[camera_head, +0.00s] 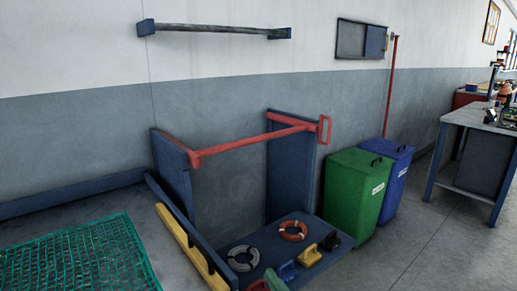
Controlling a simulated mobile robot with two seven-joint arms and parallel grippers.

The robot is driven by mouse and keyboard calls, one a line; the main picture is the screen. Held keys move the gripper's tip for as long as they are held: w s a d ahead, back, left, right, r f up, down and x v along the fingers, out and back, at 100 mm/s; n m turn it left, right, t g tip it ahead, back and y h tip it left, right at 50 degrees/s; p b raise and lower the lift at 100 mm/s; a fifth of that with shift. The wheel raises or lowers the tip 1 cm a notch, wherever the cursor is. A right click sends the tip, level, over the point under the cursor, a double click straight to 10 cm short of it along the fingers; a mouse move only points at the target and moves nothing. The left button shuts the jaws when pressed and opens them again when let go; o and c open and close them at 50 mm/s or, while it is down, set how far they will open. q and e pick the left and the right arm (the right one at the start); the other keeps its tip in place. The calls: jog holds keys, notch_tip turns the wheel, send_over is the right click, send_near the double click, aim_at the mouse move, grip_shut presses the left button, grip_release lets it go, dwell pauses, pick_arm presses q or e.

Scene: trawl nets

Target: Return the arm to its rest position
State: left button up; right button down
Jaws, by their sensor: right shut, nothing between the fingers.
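I cannot make out either of my grippers or arms in the head view. A green net (82,258) lies flat on a grey table (40,229) at the lower left. Right of it stands a frame with blue side panels (290,168) and a red bar (250,140) across its top. The bar has a loop handle at its right end. A low blue shelf (286,229) under it carries a grey ring (235,260), an orange ring (290,238) and several small coloured items.
A green bin (348,195) and a blue bin (398,180) stand right of the frame. A cluttered workbench (463,115) is at the far right. A yellow edge rail (188,245) borders the table. Open floor (425,245) lies at the lower right.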

jog(key=s+d+f+m+g+h, duration=0.2)
jog(key=s+d+f+m+h, duration=0.15)
jog(key=s+f+m, duration=0.35)
jog(key=s+d+f+m+g+h, duration=0.25)
jog(key=s+d+f+m, duration=0.2)
jog(key=f, duration=0.45)
jog(key=s+d+f+m+g, duration=0.1)
jog(key=s+f+m+g, duration=0.1)
jog(key=s+f+m, duration=0.3)
jog(key=s+d+f+g, duration=0.1)
jog(key=s+f+g, duration=0.15)
jog(key=s, duration=0.55)
pick_arm(q)
jog(key=s+a+r+p, duration=0.2)
jog(key=a+r+p, duration=0.1)
jog(key=r+p, duration=0.7)
jog(key=p, duration=0.4)
jog(key=shift+a+r+n+y, duration=0.2)
jog(key=shift+n+y, duration=0.1)
jog(key=shift+y, duration=0.1)
pick_arm(e)
jog(key=d+r+t+h, duration=0.1)
jog(key=d+r, duration=0.2)
jog(key=r, duration=0.7)
jog(key=shift+s+d+r+m, duration=0.2)
jog(key=shift+s+r+m, duration=0.05)
jog(key=shift+m, duration=0.2)
pick_arm(q)
jog(key=shift+f, duration=0.1)
